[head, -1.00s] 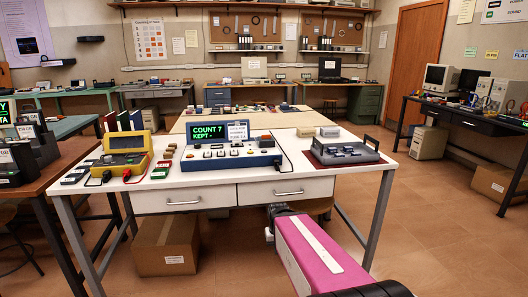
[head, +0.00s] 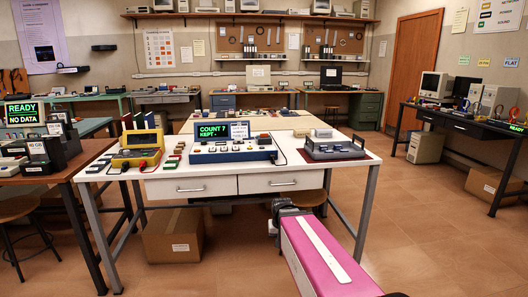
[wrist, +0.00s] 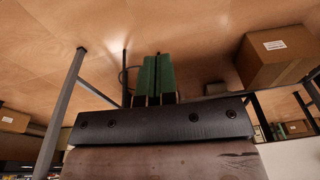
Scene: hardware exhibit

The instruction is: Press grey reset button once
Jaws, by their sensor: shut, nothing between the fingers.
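A blue-and-white console (head: 232,155) stands on the white table (head: 265,169), its green-on-black display (head: 213,130) reading "COUNT 7" and "KEPT -". Small buttons and knobs line its sloped face; I cannot tell which one is the grey reset button. My gripper (wrist: 157,75) shows in the wrist view with its two green fingers together, shut and empty. It points at the floor and table legs, away from the console. In the head view my pink arm reaches low in front of the table, and the fingers are not discernible.
A yellow meter (head: 137,150) stands left of the console, with small blocks around it. A grey handled case (head: 333,149) sits at the right on a dark red mat. A cardboard box (head: 173,235) is under the table. Floor at the right is open.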

